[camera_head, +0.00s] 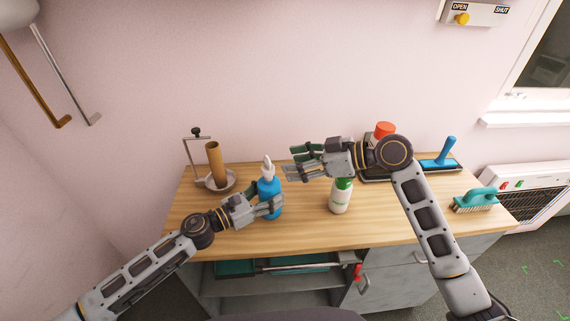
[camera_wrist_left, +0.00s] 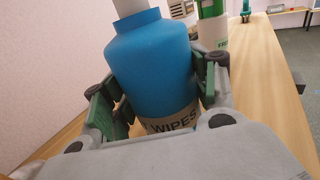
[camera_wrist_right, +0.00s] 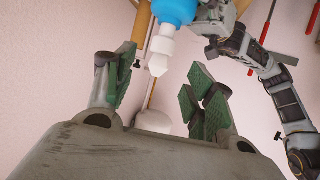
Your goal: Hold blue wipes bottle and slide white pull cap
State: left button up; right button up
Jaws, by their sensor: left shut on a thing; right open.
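The blue wipes bottle (camera_head: 269,197) stands upright on the wooden counter, with its white pull cap (camera_head: 267,168) on top. My left gripper (camera_head: 270,206) is shut on the bottle's body. In the left wrist view the blue bottle (camera_wrist_left: 153,65) sits between the green pads, above a label reading WIPES. My right gripper (camera_head: 300,162) is open and empty, to the right of the white cap at about its height. In the right wrist view the white cap (camera_wrist_right: 160,52) points in between the open fingers (camera_wrist_right: 155,85), apart from the pads.
A white and green bottle (camera_head: 340,196) stands below my right arm. A brown tube on a dish (camera_head: 215,165) is at the left. A red-topped item (camera_head: 384,130), a blue-handled tool (camera_head: 445,152) and a teal brush (camera_head: 476,199) are at the right. The counter's front is clear.

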jog(key=shift+v, duration=1.65)
pick_arm(q)
jog(key=o, duration=1.3)
jog(key=shift+a, duration=0.1)
jog(key=shift+v, duration=5.9)
jog(key=shift+s+f, duration=0.1)
jog(key=shift+s, duration=0.05)
pick_arm(e)
jog(key=shift+s, duration=0.1)
